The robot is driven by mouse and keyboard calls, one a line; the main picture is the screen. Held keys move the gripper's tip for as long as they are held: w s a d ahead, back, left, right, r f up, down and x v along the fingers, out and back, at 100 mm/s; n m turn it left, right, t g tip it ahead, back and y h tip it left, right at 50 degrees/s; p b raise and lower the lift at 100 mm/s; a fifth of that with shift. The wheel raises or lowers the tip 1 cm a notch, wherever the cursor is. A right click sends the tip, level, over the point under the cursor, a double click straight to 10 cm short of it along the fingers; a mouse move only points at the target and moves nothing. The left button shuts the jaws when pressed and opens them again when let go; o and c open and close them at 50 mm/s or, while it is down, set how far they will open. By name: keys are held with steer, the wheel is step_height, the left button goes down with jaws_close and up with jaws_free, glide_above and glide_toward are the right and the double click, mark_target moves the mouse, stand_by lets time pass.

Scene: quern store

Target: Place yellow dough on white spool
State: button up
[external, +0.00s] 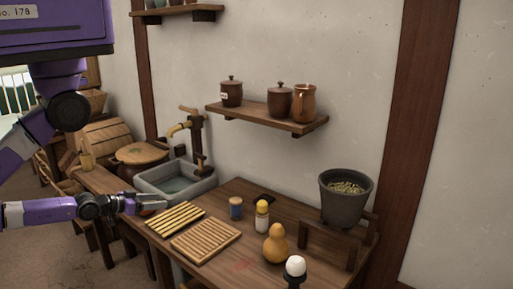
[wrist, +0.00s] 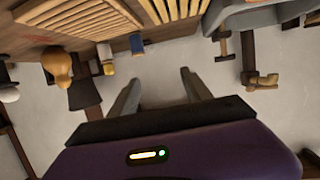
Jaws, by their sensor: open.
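The white spool (external: 262,225) stands upright on the wooden table, right of the middle. The yellow dough (external: 262,205) is a small rounded lump that appears to rest on its top. The wrist view, tilted nearly upside down, also shows the white spool (wrist: 104,51) with the yellow dough (wrist: 109,69) at its upper end. My gripper (external: 152,204) is at the table's left side, apart from both. In the wrist view my gripper (wrist: 160,77) has its fingers spread, with nothing between them.
A blue spool (external: 236,208), a gourd (external: 276,246) and a white egg on a dark cup (external: 295,266) stand near the white spool. Two slatted racks (external: 205,240) lie between them and my gripper. A plant pot (external: 346,198) and stone sink (external: 176,184) are behind.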

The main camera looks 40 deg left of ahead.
steer(key=s+a+r+n+y, duration=0.1)
steer(key=s+a+r+y, duration=0.1)
steer(key=s+a+r, duration=0.2)
steer(key=shift+s+a+r+t, duration=0.2)
steer(key=shift+s+r+t, duration=0.1)
steer(key=shift+s, duration=0.55)
stand_by(0.5)
